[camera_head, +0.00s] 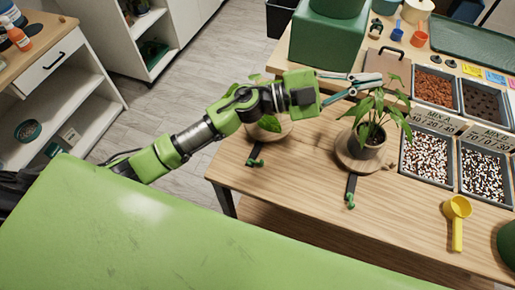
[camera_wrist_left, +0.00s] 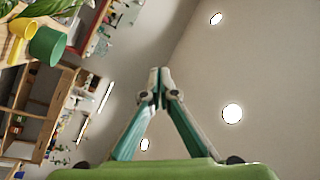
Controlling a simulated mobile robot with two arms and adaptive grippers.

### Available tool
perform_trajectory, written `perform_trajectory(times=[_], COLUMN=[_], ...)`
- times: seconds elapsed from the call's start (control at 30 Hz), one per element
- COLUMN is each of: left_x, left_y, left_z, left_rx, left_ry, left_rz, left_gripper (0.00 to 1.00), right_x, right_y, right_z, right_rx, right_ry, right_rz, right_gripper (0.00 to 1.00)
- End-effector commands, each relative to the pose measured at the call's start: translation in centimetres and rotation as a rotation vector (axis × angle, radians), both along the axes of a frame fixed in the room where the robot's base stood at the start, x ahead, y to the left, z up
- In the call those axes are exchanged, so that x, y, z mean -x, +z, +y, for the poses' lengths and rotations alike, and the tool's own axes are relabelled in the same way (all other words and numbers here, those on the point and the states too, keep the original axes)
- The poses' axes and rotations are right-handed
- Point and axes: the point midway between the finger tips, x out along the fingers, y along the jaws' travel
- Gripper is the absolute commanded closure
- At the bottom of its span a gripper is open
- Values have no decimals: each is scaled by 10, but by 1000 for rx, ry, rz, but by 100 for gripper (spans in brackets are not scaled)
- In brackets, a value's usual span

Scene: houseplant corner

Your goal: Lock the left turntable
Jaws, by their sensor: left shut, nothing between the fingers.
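The left turntable (camera_head: 285,130) is a round wooden disc near the table's left end, bearing a leafy plant (camera_head: 270,124). My left arm passes in front and hides much of both. Its dark lever with a green knob (camera_head: 254,162) sticks out toward the table's front edge. My left gripper (camera_head: 376,78) is shut and empty, its fingers pointing right, above and beyond the turntables and apart from the lever. Its closed fingers also show in the left wrist view (camera_wrist_left: 160,82). My right gripper is not in view.
The right turntable (camera_head: 342,158) carries a potted plant (camera_head: 366,140) close to my left gripper; its lever (camera_head: 351,190) also points frontward. Trays of substrate (camera_head: 427,157) and a yellow scoop (camera_head: 457,222) lie to the right. The front table strip between the levers is clear.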

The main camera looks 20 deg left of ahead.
Motion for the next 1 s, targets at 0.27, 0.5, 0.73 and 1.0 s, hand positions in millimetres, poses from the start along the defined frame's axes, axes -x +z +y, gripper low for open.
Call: perform_trajectory(times=[0.27, 0.5, 0.73, 1.0], left_x=[31, 22, 23, 23], left_y=[-131, -178, -174, -174], left_z=[50, 202, 262, 263], left_rx=[-748, -1290, -1457, -1459], left_ry=[-488, -556, -536, -537], left_rz=[75, 397, 548, 550], left_gripper=[100, 100, 100, 100], right_x=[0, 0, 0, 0], right_y=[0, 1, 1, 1], right_z=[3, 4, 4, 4], right_rx=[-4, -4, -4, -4], right_ry=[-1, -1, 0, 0], right_rz=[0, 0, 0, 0], right_gripper=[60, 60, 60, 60])
